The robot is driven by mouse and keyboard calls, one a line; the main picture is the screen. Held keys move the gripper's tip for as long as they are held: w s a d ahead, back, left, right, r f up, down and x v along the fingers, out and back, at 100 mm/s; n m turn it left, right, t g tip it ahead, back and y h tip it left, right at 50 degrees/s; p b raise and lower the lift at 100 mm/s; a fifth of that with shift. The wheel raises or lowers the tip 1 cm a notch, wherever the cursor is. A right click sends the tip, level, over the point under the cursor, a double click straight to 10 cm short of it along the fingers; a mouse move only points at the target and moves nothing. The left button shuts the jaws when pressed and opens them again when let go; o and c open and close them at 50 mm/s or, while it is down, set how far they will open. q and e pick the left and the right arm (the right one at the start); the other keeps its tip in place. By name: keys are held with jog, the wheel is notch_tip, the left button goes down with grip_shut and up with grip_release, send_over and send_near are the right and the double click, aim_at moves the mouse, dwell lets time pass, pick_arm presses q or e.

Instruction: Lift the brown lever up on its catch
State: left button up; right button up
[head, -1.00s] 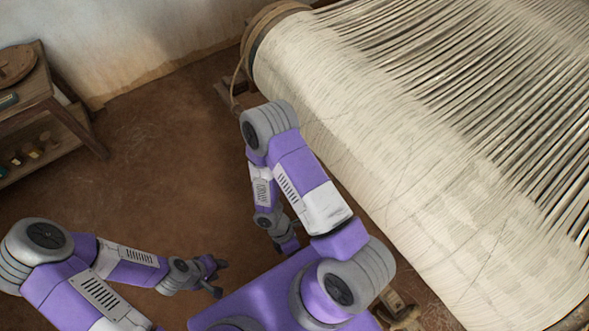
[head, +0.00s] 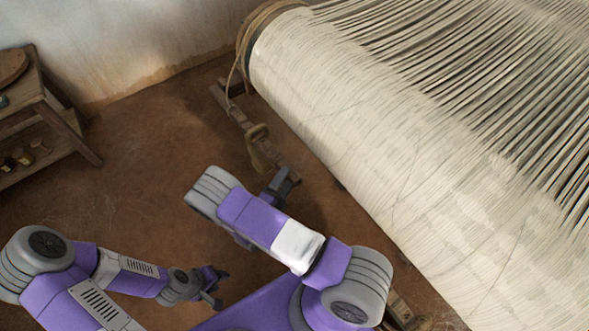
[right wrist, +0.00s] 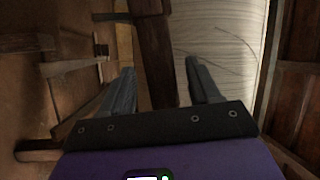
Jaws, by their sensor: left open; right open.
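A brown wooden bar (head: 238,117), which looks like the lever, lies low beside the warp beam, slanting down toward my right gripper. I cannot make out its catch. My right gripper (head: 283,181) is open just past the bar's near end, partly hidden behind my forearm. In the right wrist view, the open jaws (right wrist: 160,88) frame a dark brown upright piece (right wrist: 154,50) lying beyond them; nothing is held. I cannot tell whether it is the same bar. My left gripper (head: 216,288) is open and empty over the floor, far from the loom.
The large warp beam (head: 340,110) wound with pale threads fills the right. Rope (head: 243,48) loops around its far end. A tan coil or weight (head: 260,150) sits by the bar. A wooden side table (head: 52,108) stands at left. The earth floor between is clear.

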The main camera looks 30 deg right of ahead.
jog(key=x, duration=0.5)
jog(key=shift+s+b, duration=0.1)
jog(key=shift+b, duration=0.25)
grip_shut()
jog(key=shift+f, duration=0.1)
